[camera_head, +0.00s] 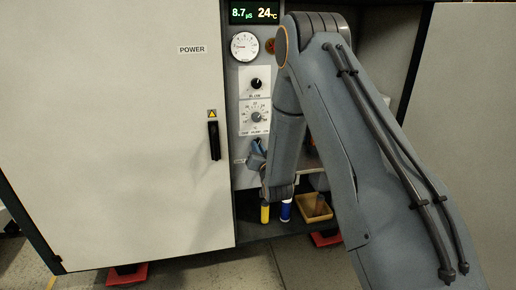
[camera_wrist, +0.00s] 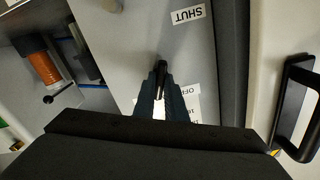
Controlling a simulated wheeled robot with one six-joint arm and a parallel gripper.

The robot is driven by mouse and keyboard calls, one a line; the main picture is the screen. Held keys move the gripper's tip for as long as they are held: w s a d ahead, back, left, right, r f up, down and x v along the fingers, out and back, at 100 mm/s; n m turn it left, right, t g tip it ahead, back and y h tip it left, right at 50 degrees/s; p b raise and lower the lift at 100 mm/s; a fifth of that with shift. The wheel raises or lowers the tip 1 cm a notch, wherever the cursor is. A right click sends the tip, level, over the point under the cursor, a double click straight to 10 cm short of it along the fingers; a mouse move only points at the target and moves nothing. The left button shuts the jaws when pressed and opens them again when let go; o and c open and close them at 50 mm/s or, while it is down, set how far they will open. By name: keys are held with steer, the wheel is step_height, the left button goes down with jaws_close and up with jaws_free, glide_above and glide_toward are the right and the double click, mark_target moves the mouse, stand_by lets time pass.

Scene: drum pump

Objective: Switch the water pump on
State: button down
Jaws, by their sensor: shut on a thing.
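My gripper (camera_head: 257,153) is at the control panel below the temperature dial, mostly hidden by my own arm in the head view. In the wrist view, the fingers of my gripper (camera_wrist: 160,85) are closed around a small black switch lever (camera_wrist: 160,68) on the grey panel. A label reading SHUT (camera_wrist: 187,15) appears upside down farther along the panel. The lever's exact position is hard to tell.
A cabinet door with a black handle (camera_head: 213,140) stands left of the panel. The panel carries a display (camera_head: 254,12), a gauge (camera_head: 244,46), a flow knob (camera_head: 256,84) and a temperature dial (camera_head: 255,117). Yellow (camera_head: 265,213) and blue (camera_head: 286,211) cylinders and a tan tray (camera_head: 303,212) are below.

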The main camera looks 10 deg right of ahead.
steer(key=shift+m, duration=0.6)
steer(key=c, duration=1.8)
jaws_free()
steer(key=shift+d, duration=0.1)
steer(key=shift+s, duration=0.1)
steer(key=s, duration=0.7)
steer(key=shift+s+p, duration=0.3)
steer(key=shift+p, duration=0.05)
